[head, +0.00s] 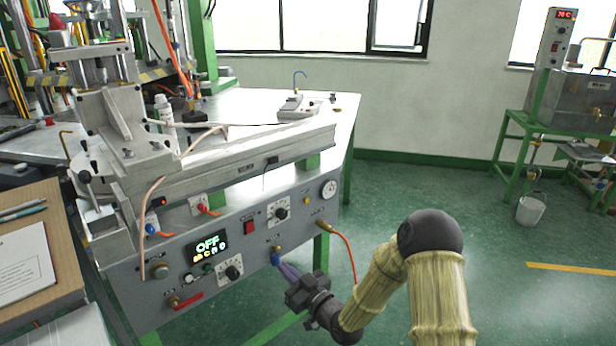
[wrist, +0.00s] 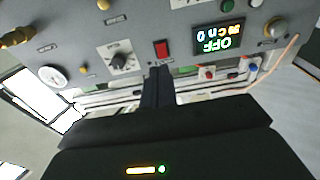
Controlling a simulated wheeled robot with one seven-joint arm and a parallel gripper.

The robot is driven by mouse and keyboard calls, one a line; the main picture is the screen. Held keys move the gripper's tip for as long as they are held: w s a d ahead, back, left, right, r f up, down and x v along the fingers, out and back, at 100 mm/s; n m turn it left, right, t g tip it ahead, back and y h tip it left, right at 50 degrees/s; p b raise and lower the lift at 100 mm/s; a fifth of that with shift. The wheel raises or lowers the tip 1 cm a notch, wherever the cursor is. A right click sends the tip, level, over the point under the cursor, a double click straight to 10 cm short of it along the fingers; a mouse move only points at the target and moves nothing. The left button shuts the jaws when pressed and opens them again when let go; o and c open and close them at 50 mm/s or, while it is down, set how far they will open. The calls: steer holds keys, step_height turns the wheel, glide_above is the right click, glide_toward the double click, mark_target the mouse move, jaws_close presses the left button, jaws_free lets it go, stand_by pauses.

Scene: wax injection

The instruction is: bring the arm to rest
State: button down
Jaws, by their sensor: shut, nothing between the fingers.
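My gripper (head: 287,271) is at the lower middle of the head view, close in front of the machine's grey control panel (head: 205,249). In the wrist view my gripper (wrist: 158,72) shows as dark fingers closed together, pointing at the panel below the red switch (wrist: 161,49). Nothing shows between the fingers. I cannot tell whether the fingertips touch the panel. My arm reaches in from the lower right, bent at the elbow. The panel display (head: 210,245) reads OFF in green, and it shows in the wrist view (wrist: 218,39) too.
A gauge (head: 328,188), knobs and an orange hose (head: 346,246) sit on the panel's right part. A white table (head: 335,112) stands behind the machine. A bucket (head: 531,209) stands by a green stand at the right. The green floor between is clear.

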steer(key=s+d+m+g+h, duration=0.3)
steer(key=s+d+g+h, duration=0.25)
steer(key=d+h, duration=0.65)
steer(key=s+d+r+m+g+h, duration=0.1)
steer(key=s+d+r+m+g, duration=0.15)
steer(key=s+d, duration=0.5)
steer(key=s+d+r+m+g, duration=0.1)
steer(key=s+d+m+g, duration=0.25)
steer(key=s, duration=0.75)
step_height(320, 180, up, 28)
steer(key=p, duration=2.8)
steer(key=shift+s+r+t+p, duration=0.15)
steer(key=shift+s+t+p, duration=0.1)
steer(key=shift+t+p, duration=0.15)
